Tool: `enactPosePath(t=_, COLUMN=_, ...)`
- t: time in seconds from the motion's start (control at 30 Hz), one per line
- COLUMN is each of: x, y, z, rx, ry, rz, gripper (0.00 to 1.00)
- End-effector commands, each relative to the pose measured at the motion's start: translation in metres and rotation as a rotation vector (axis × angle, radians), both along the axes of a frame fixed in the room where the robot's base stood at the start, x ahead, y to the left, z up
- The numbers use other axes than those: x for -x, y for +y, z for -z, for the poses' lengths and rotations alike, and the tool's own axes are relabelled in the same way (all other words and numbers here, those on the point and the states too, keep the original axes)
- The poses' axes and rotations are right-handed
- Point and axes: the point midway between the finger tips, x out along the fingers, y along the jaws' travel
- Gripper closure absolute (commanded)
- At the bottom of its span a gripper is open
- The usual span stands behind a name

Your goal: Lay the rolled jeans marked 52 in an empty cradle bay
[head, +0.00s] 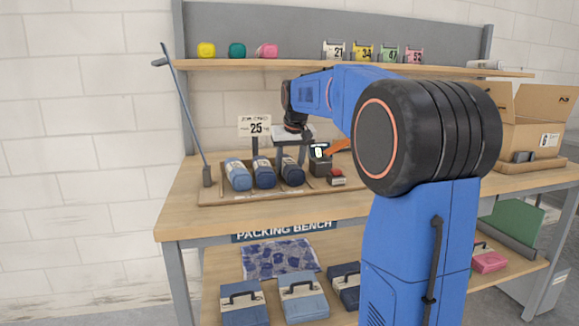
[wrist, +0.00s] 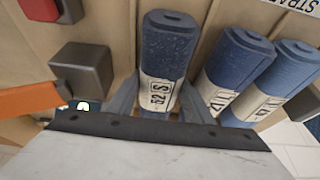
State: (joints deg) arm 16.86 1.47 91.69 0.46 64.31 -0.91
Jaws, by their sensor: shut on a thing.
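The dark blue rolled jeans marked 52 (wrist: 165,52) fill the middle of the wrist view, with a pale label band around them. My gripper (wrist: 160,103) is shut on them, one finger on each side near the label. In the head view, the dark roll (head: 292,175) is under my gripper (head: 291,153), at the right end of a row in the wooden cradle (head: 225,198).
A dark box-shaped device (head: 320,168) and a small red-topped block (head: 337,178) stand right of the rolls. A "25" sign (head: 254,126) stands behind. A cardboard box (head: 537,125) is at the bench's right; a slanted rod (head: 186,110) stands at left.

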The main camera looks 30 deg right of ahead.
Motion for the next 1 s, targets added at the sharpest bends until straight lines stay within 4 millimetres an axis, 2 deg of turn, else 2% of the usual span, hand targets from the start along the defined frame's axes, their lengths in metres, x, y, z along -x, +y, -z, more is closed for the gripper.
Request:
enactPosePath(t=0.03, x=0.0, y=0.0, z=0.001, rx=0.0, ry=0.0, rz=0.0, gripper=0.87)
enactPosePath(t=0.07, x=0.0, y=0.0, z=0.001, rx=0.0, ry=0.0, rz=0.0, gripper=0.49)
enactPosePath(t=0.1, x=0.0, y=0.0, z=0.001, rx=0.0, ry=0.0, rz=0.0, gripper=0.39)
enactPosePath(t=0.13, x=0.0, y=0.0, z=0.001, rx=0.0, ry=0.0, rz=0.0, gripper=0.35)
enactPosePath(t=0.43, x=0.0, y=0.0, z=0.0, rx=0.0, ry=0.0, rz=0.0, gripper=0.35)
enactPosePath(t=0.57, x=0.002, y=0.001, z=-0.007, rx=0.0, ry=-0.001, rz=0.0, gripper=0.35)
enactPosePath(t=1.0, x=0.031, y=0.009, z=-0.08, rx=0.001, ry=-0.003, rz=0.0, gripper=0.35)
